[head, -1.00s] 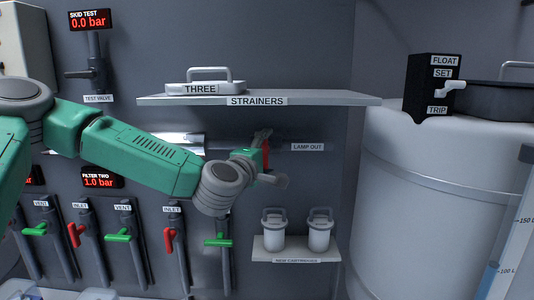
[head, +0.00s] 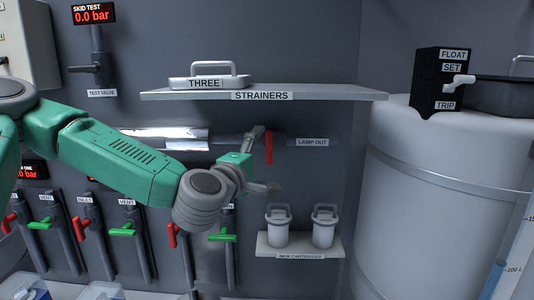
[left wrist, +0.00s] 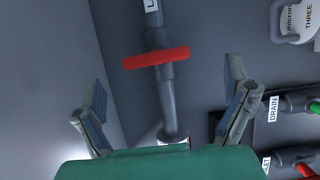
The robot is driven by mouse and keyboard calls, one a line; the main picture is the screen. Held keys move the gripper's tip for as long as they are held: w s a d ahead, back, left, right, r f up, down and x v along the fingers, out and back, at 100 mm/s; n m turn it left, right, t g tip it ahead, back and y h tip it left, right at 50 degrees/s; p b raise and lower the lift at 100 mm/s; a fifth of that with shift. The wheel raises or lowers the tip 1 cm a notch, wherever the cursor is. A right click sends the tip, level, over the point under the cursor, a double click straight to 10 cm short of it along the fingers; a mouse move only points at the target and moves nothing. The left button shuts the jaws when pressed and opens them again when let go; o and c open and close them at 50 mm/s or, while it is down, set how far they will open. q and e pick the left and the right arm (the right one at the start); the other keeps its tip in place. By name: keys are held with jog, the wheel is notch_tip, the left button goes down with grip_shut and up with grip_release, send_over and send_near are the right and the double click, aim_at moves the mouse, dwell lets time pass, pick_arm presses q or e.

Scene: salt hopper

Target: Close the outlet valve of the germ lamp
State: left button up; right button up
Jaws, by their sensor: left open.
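The germ lamp (head: 165,139) is a shiny horizontal tube on the wall, partly hidden by my left arm. Its outlet pipe runs right to the "LAMP OUT" label (head: 312,142). The red valve handle (head: 269,147) stands upright, across this pipe. In the left wrist view the red handle (left wrist: 156,58) lies across the pipe (left wrist: 168,100), beyond my fingertips. My left gripper (head: 262,162) is open and empty, with its fingers spread above and below, just short of the handle. It also shows in the left wrist view (left wrist: 165,88). My right gripper is not in view.
A shelf labelled "STRAINERS" (head: 330,94) juts out above the valve. Two cartridges stand on a small shelf (head: 290,252) below. Several red (head: 172,235) and green (head: 222,237) handles sit lower left. A large white tank (head: 445,200) fills the right.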

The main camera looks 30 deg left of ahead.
pick_arm(q)
jog(key=shift+s, duration=0.4)
jog(key=shift+a+f, duration=0.1)
jog(key=s+d+f+m+g+h+b, duration=0.2)
jog(key=s+d+f+m+b, duration=0.15)
jog(key=f, duration=0.85)
jog(key=s+d+f+m+g+h+b, duration=0.1)
jog(key=s+d+f+m+g+b, duration=0.2)
jog(key=f, duration=0.8)
jog(key=s+d+f+m+g+h+b, duration=0.1)
jog(key=d+f+m+g+h+b, duration=0.3)
jog(key=f, duration=0.8)
jog(key=s+a+f+m+g+y+b, duration=0.1)
jog(key=s+f+m+g+b, duration=0.3)
jog(key=s+f, duration=0.8)
jog(key=s+a+f+m+g+y+b, duration=0.1)
jog(key=s+f+m+g+y+b, duration=0.2)
jog(key=s+f, duration=1)
notch_tip(320, 180, down, 4)
jog(key=m+g+b, duration=0.1)
jog(key=m, duration=0.2)
jog(key=shift+s+a+r, duration=0.15)
jog(key=shift+r, duration=0.05)
